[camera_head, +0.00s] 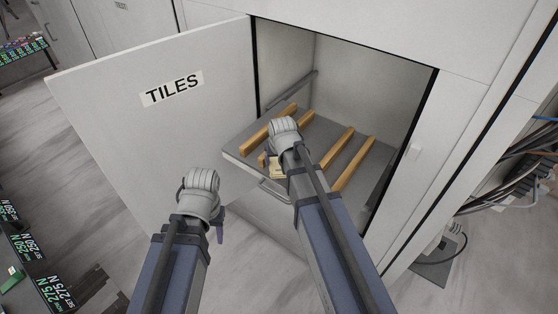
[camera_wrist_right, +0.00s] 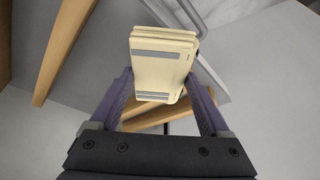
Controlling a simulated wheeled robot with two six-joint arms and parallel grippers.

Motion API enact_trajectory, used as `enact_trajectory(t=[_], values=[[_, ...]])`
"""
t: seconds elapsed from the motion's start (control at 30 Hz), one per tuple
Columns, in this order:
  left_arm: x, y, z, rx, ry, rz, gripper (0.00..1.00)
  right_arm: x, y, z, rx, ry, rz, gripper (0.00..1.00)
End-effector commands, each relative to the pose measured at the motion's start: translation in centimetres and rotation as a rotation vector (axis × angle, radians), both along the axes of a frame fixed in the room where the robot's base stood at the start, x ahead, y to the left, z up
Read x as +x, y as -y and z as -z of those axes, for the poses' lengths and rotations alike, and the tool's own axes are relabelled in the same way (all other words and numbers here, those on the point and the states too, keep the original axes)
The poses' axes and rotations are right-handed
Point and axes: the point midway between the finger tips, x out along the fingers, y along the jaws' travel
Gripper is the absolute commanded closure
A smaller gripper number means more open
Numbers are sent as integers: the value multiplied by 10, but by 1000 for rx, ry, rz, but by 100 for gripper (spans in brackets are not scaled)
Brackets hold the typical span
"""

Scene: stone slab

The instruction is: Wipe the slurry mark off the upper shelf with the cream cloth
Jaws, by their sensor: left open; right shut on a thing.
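The cream cloth (camera_wrist_right: 162,72), a folded pad with grey bands, is between the purple fingers of my right gripper (camera_wrist_right: 160,92). In the head view a bit of the cloth (camera_head: 276,171) shows beside my right wrist, over the front part of the pulled-out grey shelf (camera_head: 318,133). I cannot tell whether the cloth touches the shelf. I see no slurry mark; my right arm hides part of the shelf. My left gripper (camera_head: 218,228) is open and empty in front of the cabinet door, left of the shelf; its fingers are mostly hidden.
Several wooden slats (camera_head: 337,147) lie across the shelf. A handle (camera_head: 272,190) runs along its front edge. The cabinet door (camera_head: 150,115), labelled TILES, stands open at the left. The cabinet's side wall (camera_head: 412,150) bounds the opening at the right.

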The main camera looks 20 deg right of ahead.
Motion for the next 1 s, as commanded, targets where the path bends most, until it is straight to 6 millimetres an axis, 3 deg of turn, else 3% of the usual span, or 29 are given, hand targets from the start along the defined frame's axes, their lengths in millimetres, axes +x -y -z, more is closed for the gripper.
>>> enact_trajectory(t=[0.07, 0.47, 0.8, 1.0], values=[[0, 0, -10, 0, 0, 0, 53, 0, 0, -10, 0, 0, 0, 64], [0, 0, -11, 0, 0, 0, 53, 0, 0, -11, 0, 0, 0, 64], [0, 0, -39, 0, 0, 0, 53, 0, 0, -39, 0, 0, 0, 64], [0, 0, -38, 0, 0, 0, 53, 0, 0, -38, 0, 0, 0, 64]])
